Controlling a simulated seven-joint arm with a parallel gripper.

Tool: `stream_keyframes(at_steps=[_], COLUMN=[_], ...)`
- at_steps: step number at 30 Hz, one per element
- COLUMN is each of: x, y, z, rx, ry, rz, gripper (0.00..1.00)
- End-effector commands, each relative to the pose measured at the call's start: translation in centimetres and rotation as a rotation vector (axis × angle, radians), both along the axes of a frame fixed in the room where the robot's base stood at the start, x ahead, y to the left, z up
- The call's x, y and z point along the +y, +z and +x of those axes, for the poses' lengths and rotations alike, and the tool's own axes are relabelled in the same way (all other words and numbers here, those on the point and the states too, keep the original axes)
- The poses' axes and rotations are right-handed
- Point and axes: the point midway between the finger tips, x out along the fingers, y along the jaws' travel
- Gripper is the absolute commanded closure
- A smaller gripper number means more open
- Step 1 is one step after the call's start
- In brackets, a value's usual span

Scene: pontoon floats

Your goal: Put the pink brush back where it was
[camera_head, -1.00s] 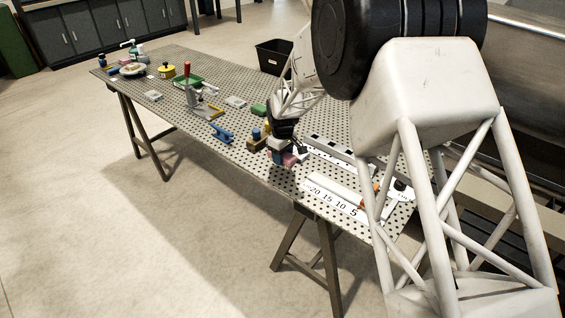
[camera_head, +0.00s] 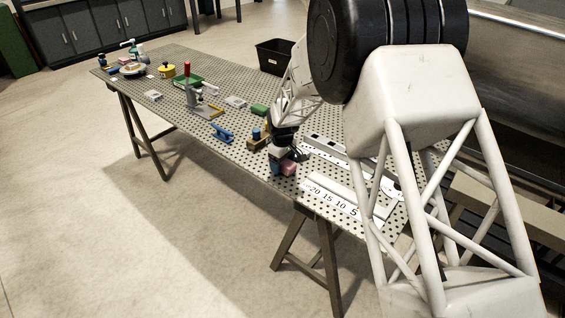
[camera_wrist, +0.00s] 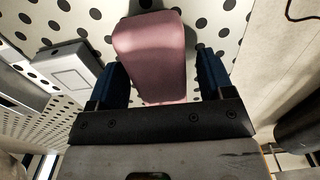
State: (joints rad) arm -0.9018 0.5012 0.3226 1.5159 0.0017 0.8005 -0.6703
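The pink brush (camera_head: 288,169) is at the near edge of the perforated table, below my gripper (camera_head: 282,166). In the wrist view the pink brush (camera_wrist: 152,58) is a rounded pink block, slightly tilted, between the two blue fingers of my gripper (camera_wrist: 163,85).
A white numbered scale (camera_head: 335,203) lies to the right. A wooden block with a blue peg (camera_head: 257,141) and a blue clamp-like piece (camera_head: 222,132) stand to the left. A green block (camera_head: 259,110) and a black bin (camera_head: 274,56) are farther back. The table's front edge is close.

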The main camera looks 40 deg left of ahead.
Motion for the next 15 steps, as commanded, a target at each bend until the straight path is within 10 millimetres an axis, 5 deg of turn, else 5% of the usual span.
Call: stream_keyframes(at_steps=[15], x=[0.0], y=[1.2], z=[0.0], rx=[-0.001], ry=[0.000], rz=[0.002], gripper=[0.26])
